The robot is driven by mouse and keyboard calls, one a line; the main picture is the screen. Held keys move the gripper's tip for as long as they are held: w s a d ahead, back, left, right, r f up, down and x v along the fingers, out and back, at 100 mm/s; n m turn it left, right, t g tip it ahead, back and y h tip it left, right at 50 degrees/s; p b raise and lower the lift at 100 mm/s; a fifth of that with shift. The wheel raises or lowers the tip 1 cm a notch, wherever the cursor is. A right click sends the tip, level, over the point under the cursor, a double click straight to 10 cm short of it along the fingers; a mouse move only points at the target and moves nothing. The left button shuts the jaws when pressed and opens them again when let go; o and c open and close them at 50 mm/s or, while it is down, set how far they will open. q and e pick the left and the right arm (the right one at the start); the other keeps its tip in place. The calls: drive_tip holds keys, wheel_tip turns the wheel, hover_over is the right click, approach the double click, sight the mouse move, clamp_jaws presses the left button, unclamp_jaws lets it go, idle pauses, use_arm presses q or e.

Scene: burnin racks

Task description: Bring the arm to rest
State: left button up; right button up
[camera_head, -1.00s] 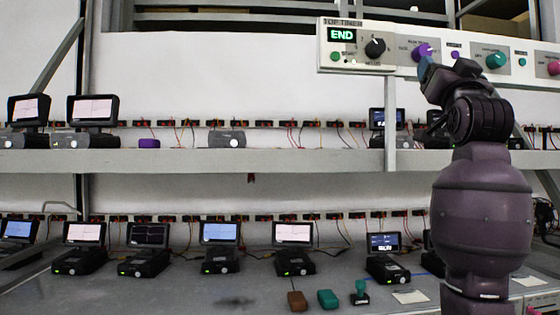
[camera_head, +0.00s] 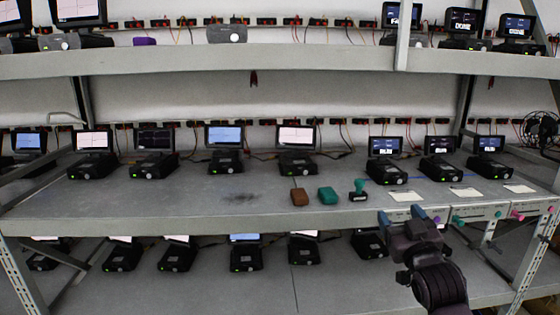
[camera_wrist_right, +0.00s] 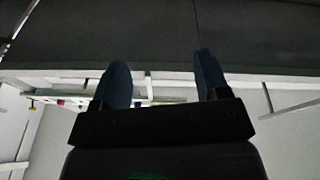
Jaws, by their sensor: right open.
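My right gripper (camera_head: 408,217) is at the lower right of the head view, in front of the front edge of the middle shelf (camera_head: 250,221). Its two blue fingertips stand apart with nothing between them. In the right wrist view the gripper (camera_wrist_right: 163,85) is also open and empty, with a grey shelf surface and pale frame bars beyond it. My left gripper is in no view.
Several black devices with screens (camera_head: 228,160) stand on the middle shelf. A brown block (camera_head: 300,197), a teal block (camera_head: 327,195) and a green-handled stamp (camera_head: 358,190) lie near its front edge. A control strip with knobs (camera_head: 480,214) runs along the edge beside my right gripper.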

drive_tip(key=s+f+g, duration=0.2)
drive_tip(key=s+f, duration=0.4)
drive_tip(key=f, duration=0.4)
drive_tip(key=s+f+g, duration=0.2)
drive_tip(key=s+f, duration=0.4)
drive_tip(key=f, duration=0.5)
drive_tip(key=s+d+f+m+g+h, duration=0.1)
drive_tip(key=s+f+g, duration=0.3)
drive_tip(key=s+f, duration=1)
drive_tip(key=s+m, duration=0.1)
drive_tip(key=s, duration=0.3)
drive_tip(key=shift+s+d+f+g, duration=0.2)
drive_tip(key=shift+d+f+g, duration=0.1)
drive_tip(key=shift+f+g, duration=0.1)
